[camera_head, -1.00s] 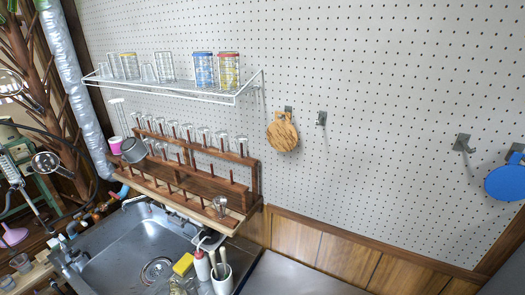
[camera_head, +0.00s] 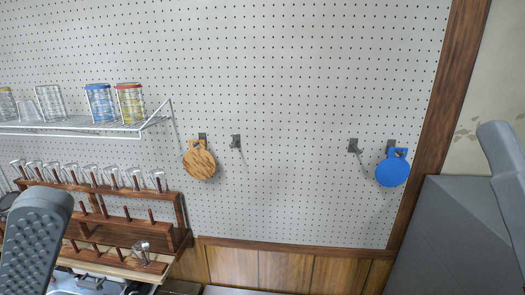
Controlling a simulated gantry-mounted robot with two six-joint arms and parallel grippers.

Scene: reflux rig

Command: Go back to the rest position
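A dark grey part of my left gripper (camera_head: 40,235) with a studded pad stands at the lower left, in front of the wooden peg rack (camera_head: 120,232). Only one finger of it shows. A smooth grey part that looks like my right gripper (camera_head: 503,150) enters at the right edge, in front of the wall. Its fingertips cannot be made out as a pair. I see nothing held in either, but most of both grippers lies outside the view.
A wire shelf (camera_head: 85,126) with glass jars hangs on the pegboard wall (camera_head: 290,70). A round wooden board (camera_head: 200,164) and a blue round board (camera_head: 392,171) hang from hooks. A grey box-like surface (camera_head: 440,240) fills the lower right.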

